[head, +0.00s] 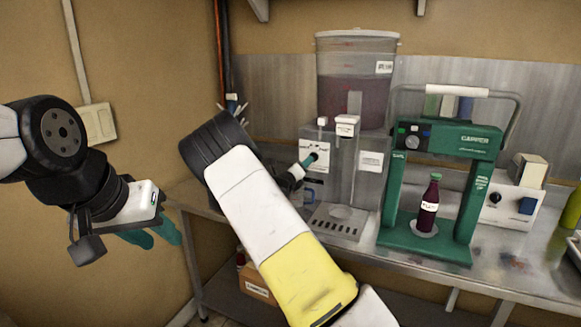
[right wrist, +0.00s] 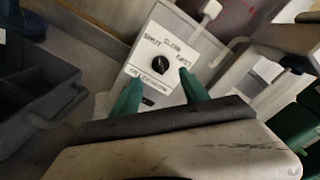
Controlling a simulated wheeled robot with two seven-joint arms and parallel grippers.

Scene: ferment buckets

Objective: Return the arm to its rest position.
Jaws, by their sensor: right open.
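My right arm reaches up from the bottom of the head view to the steel filler unit (head: 338,185). My right gripper (head: 303,168) is partly hidden behind its own wrist there. In the right wrist view the right gripper (right wrist: 160,78) is open, its two green fingers apart and nothing held. A black knob (right wrist: 160,66) on a pale labelled panel shows in the gap between the fingertips; I cannot tell whether they touch it. My left gripper (head: 158,238) hangs at the left of the head view, empty, its green fingers pointing down and apart.
A clear bucket of dark liquid (head: 352,90) stands on the filler. A green capper (head: 455,140) to its right holds an upright dark red bottle (head: 428,207). A grey-white box (head: 512,205) stands further right. A cardboard box (head: 258,287) sits below the steel bench (head: 500,268).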

